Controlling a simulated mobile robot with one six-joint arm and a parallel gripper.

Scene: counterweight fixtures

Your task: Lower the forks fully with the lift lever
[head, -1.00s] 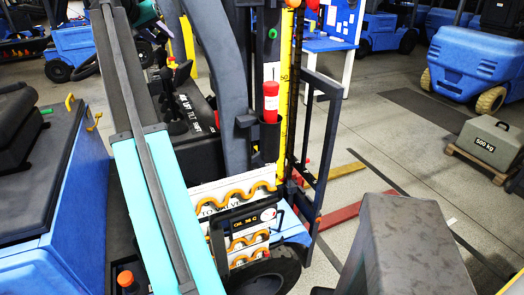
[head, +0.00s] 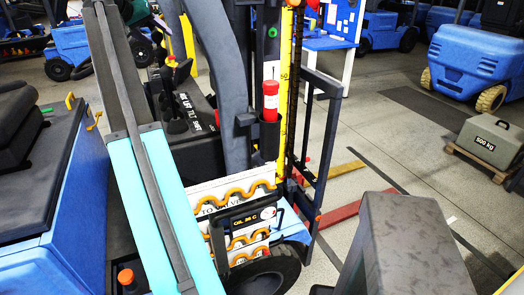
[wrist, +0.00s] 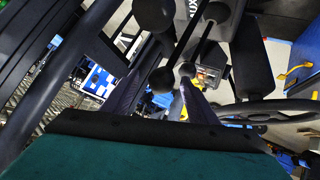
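The lever panel (head: 192,108), lettered LIFT, TILT and SHIFT, is left of the mast in the head view, with dark-knobbed levers (head: 177,126) beside it. In the wrist view my gripper (wrist: 174,76) has its two grey-purple fingers apart, with a round dark knob (wrist: 162,80) close to the left finger. I cannot tell which lever that is or whether they touch. The mast (head: 290,90) carries a yellow scale. A red bar (head: 340,213) and a yellow bar (head: 346,169), apparently the forks, reach right from it, low down; their exact height is unclear.
A steering wheel (wrist: 265,110) is right of the fingers in the wrist view. A red-capped cylinder (head: 270,100) stands by the mast. A 500 kg weight (head: 489,142) sits on a pallet at right. Open floor lies between it and the mast.

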